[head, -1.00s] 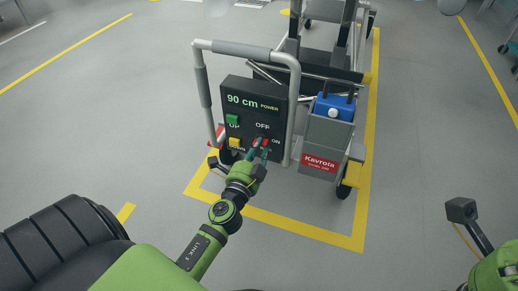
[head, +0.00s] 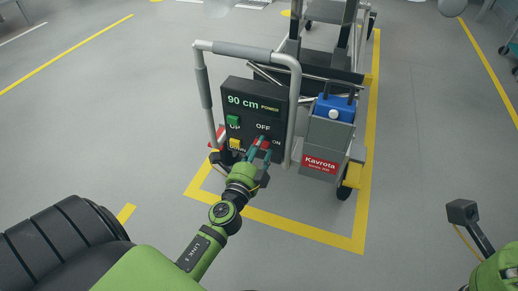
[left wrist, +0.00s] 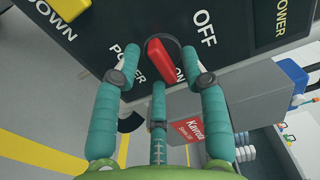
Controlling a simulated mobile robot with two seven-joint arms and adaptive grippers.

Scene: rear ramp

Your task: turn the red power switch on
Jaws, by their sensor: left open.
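The red power switch (head: 262,140) is on the lower right of the dark control panel (head: 272,112), below the OFF label and beside the ON label. In the left wrist view the switch (left wrist: 162,60) is a red bar on a dark round base, its lower end close to the word ON. My left gripper (head: 260,150) is at the switch, with its green fingers (left wrist: 163,80) open and spread around the red bar. Gaps show between the side fingers and the bar; contact of the lower finger cannot be told. My right gripper is out of view.
A green button (head: 233,120) and a yellow button (head: 236,143) are left of the switch. A grey handle frame (head: 293,105) arches around the panel. A grey box labelled Kavrota (head: 322,162) and a blue container (head: 335,107) stand to the right. Open floor (head: 110,130) lies left.

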